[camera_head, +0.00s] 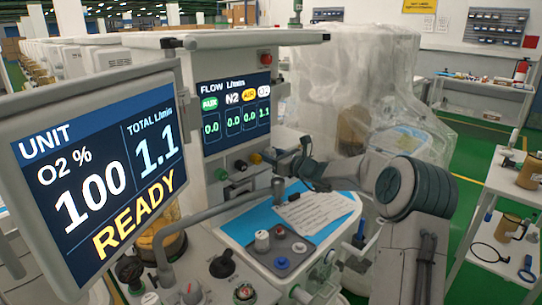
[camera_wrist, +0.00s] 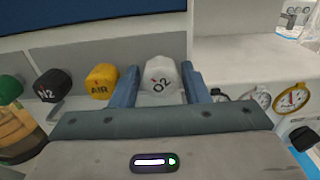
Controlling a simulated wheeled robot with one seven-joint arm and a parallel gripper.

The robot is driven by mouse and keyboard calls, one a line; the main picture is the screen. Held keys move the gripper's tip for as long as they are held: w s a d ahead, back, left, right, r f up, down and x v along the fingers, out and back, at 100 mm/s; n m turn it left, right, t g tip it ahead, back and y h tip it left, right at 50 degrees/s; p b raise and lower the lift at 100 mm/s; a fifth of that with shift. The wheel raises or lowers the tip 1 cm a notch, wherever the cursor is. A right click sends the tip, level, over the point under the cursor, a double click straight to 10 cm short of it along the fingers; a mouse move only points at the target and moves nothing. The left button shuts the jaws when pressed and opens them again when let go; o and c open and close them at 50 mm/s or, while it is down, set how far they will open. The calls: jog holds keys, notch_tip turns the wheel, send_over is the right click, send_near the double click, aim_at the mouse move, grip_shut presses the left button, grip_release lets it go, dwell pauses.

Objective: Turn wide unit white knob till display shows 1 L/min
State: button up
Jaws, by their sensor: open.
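The white O2 knob (camera_wrist: 161,80) sits on the front panel in the wrist view, right of the yellow AIR knob (camera_wrist: 102,80) and the black N2 knob (camera_wrist: 50,86). My gripper (camera_wrist: 160,68) is open, with one finger on each side of the white knob; I cannot tell whether either finger touches it. In the head view my arm hides the white knob. The tilted unit display (camera_head: 105,165) reads O2 100 %, total 1.1 L/min and READY. The flow display (camera_head: 236,112) reads 0.0 for AUX, N2 and AIR, and 1.1 for O2.
Round gauges (camera_wrist: 291,97) are on the panel to the right of the knobs. Below the arm, the worktop holds a paper sheet (camera_head: 315,211) on a blue mat and several small knobs. A plastic-wrapped machine (camera_head: 350,85) stands behind. A side trolley (camera_head: 512,182) is at the right.

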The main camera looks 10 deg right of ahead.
jog(key=b+v, duration=0.1)
jog(key=v, duration=1.3)
jog(key=s+a+f+n+g+h+p, duration=0.25)
jog(key=s+a+n+g, duration=0.75)
jog(key=s+a+n, duration=0.65)
jog(key=s+d+n+g+h+p, duration=0.1)
jog(key=s+d+n+h, duration=0.3)
jog(key=s, duration=0.6)
jog(key=s+d+n+h+p, duration=0.3)
jog(key=s+d+n+h, duration=0.1)
jog(key=s+n, duration=0.4)
jog(key=shift+s+d+r+g, duration=0.2)
jog(key=shift+s+g, duration=0.2)
jog(key=shift+s, duration=0.7)
